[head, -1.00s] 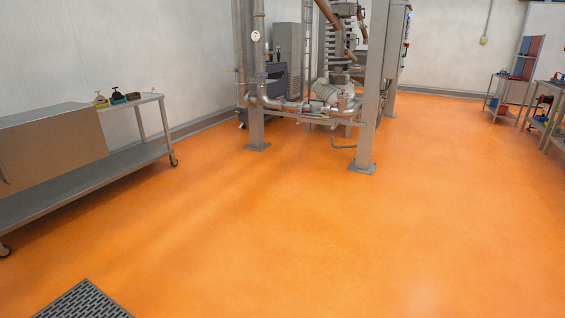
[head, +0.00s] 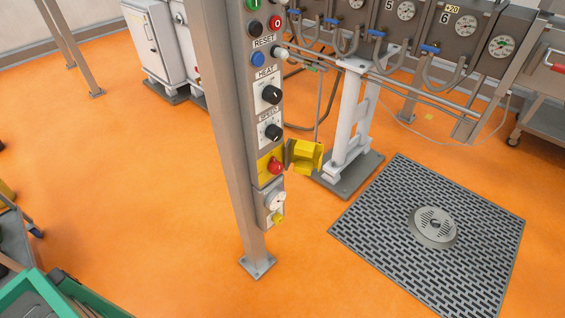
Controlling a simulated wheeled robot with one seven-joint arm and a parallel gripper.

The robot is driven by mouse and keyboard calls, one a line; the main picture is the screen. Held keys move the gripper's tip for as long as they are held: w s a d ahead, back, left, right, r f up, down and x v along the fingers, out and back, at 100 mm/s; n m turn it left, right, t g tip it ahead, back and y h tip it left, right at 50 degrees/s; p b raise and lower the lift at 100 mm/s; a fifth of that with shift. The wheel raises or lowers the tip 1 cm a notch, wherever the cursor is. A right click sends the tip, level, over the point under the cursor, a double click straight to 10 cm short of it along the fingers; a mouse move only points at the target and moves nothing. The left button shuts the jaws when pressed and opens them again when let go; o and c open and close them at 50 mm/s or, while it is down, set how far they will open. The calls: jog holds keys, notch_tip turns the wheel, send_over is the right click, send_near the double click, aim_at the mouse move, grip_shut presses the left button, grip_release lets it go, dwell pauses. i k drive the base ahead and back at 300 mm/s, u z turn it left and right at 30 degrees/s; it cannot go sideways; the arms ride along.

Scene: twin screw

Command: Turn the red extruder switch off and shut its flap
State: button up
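In the head view, a narrow grey control panel (head: 249,60) is mounted on a steel post. Low on it is a red switch (head: 277,166) on a yellow plate. A yellow flap (head: 306,156) sticks out to the right of the red switch, swung open, so the switch is uncovered. I cannot tell which way the switch is set. My gripper is not in view.
Above the switch are two black knobs (head: 272,94) and a blue reset button (head: 257,59). A sunken floor grate (head: 390,215) lies at right. A green-edged bin (head: 50,290) is at lower left. Orange floor (head: 150,200) left of the post is clear.

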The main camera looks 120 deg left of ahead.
aim_at(275, 167)
jog(key=u, duration=3.6)
jog(key=k, duration=0.8)
jog(key=i, duration=0.8)
jog(key=z, duration=0.05)
